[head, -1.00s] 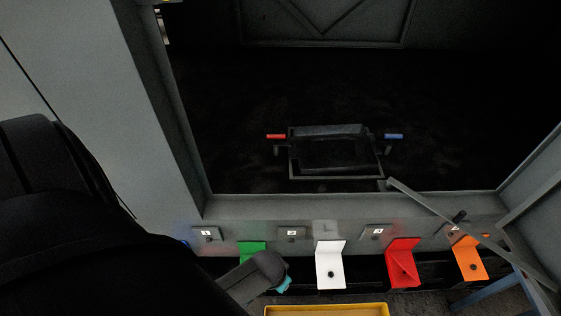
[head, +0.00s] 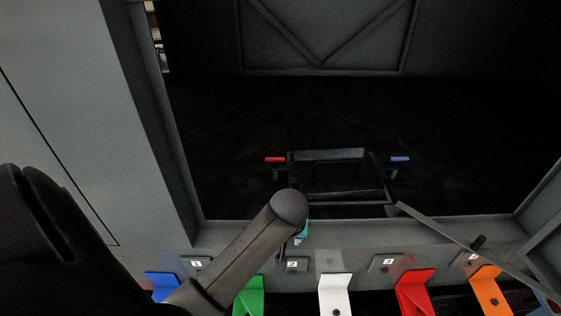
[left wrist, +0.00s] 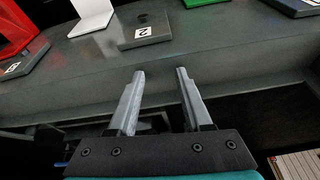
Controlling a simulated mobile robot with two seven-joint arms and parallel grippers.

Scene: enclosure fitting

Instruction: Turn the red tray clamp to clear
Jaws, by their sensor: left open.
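The red tray clamp (head: 275,160) is a small red bar on the left side of a dark tray frame (head: 340,157) inside the enclosure. A matching blue clamp (head: 400,159) is on the frame's right side. My left arm reaches in from the lower left, and its gripper (head: 302,238) is mostly hidden behind the wrist, below the red clamp and apart from it. In the left wrist view the left gripper (left wrist: 157,88) has two parallel fingers, open with nothing between them. The red clamp is not in the left wrist view. My right gripper is not in view.
A sill with numbered plates, such as plate 2 (head: 292,264), runs along the opening. Blue (head: 162,286), green (head: 249,296), white (head: 335,293), red (head: 416,291) and orange (head: 488,290) brackets line its front. A diagonal bar (head: 455,233) crosses the right corner.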

